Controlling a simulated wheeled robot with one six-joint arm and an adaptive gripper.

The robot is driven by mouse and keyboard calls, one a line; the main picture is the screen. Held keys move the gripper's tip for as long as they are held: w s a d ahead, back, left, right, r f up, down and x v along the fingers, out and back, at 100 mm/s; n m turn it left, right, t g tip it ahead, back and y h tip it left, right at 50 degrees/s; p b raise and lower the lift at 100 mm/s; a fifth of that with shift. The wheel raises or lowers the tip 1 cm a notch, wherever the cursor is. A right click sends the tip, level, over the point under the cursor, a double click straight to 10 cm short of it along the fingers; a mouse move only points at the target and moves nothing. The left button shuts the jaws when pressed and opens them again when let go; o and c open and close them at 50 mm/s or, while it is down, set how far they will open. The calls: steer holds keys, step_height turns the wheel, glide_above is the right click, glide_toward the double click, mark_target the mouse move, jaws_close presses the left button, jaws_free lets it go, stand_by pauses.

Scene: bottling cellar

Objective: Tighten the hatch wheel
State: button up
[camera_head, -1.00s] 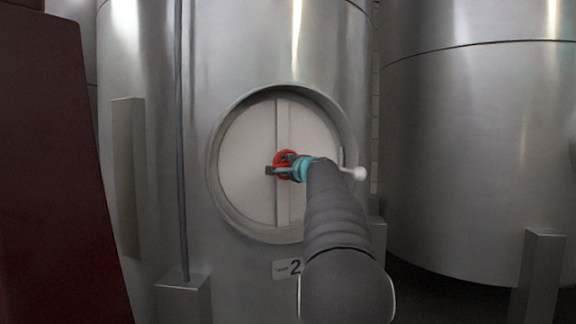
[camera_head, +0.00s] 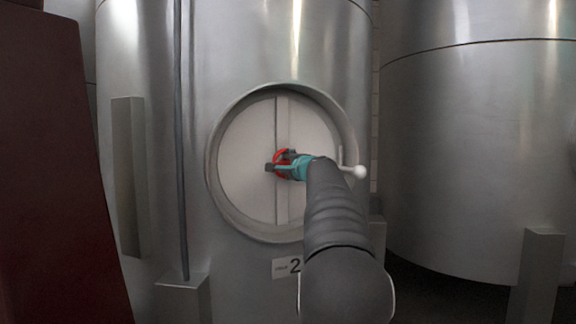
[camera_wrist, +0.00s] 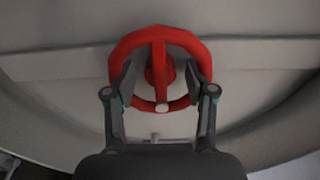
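The red hatch wheel (camera_wrist: 184,43) fills the middle of the wrist view. It has a round rim, an upright spoke in this view and a small pale knob at its bottom. In the head view the wheel (camera_head: 280,157) sits at the centre of the pale round hatch (camera_head: 245,150) and is partly hidden by my gripper (camera_head: 279,162). My gripper (camera_wrist: 160,83) has its two dark fingers apart, one on each side of the spoke. The fingers overlap the left and right sides of the rim. I cannot tell whether they touch it.
The hatch is on a large steel tank (camera_head: 230,50) with a "2" label (camera_head: 287,267) below. A white-knobbed handle (camera_head: 358,172) stands at the hatch's right edge. Another tank (camera_head: 480,150) is at right. A dark red surface (camera_head: 50,170) blocks the left.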

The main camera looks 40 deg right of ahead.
steer(key=v, duration=1.2)
stand_by(0.5)
